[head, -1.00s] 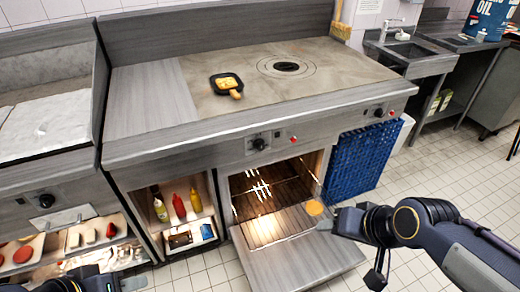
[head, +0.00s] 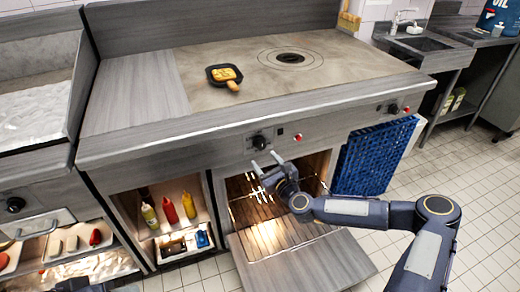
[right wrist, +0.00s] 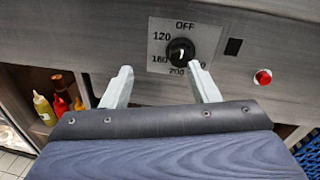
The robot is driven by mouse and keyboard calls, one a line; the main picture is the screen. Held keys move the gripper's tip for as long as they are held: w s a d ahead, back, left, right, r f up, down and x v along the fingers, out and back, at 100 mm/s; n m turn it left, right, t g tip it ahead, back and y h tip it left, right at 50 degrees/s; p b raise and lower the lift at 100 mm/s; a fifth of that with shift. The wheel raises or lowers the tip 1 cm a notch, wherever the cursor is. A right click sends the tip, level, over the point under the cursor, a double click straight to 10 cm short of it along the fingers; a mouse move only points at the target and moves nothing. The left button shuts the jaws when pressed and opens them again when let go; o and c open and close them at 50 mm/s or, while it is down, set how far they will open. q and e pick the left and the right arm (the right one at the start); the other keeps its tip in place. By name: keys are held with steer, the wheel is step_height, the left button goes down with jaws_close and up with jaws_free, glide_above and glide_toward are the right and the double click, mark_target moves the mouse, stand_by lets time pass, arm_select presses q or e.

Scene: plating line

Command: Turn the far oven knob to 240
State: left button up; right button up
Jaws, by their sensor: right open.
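A black oven knob (head: 259,142) sits on the stove's front panel, above the open oven. In the right wrist view the black knob (right wrist: 181,50) has a dial plate with OFF at the top and numbers around it. The 240 mark is not readable, with a finger near that side. A pale line shows on the knob, but its exact setting is hard to tell. My right gripper (head: 265,161) is open and empty, just below and in front of the knob, its fingers apart from it. My left gripper (head: 85,286) is barely in view at the bottom left edge.
The oven door (head: 300,266) is folded down below my right arm. A red light (head: 298,137) is right of the knob. Another knob (head: 393,108) is farther right, above a blue crate (head: 372,158). Bottles (head: 169,210) stand in the left cubby. A small pan (head: 224,75) is on the stove.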

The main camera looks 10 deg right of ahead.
mark_target(262, 146)
steer(key=w+m, duration=0.1)
steer(key=w, duration=0.2)
steer(key=w+m+h, duration=0.1)
steer(key=w, duration=0.2)
steer(key=w+f+m+h, duration=0.1)
steer(key=w, duration=0.2)
steer(key=shift+d+f+t, duration=0.1)
steer(key=shift+d+t, duration=0.15)
steer(key=shift+t, duration=0.15)
steer(key=c, duration=0.9)
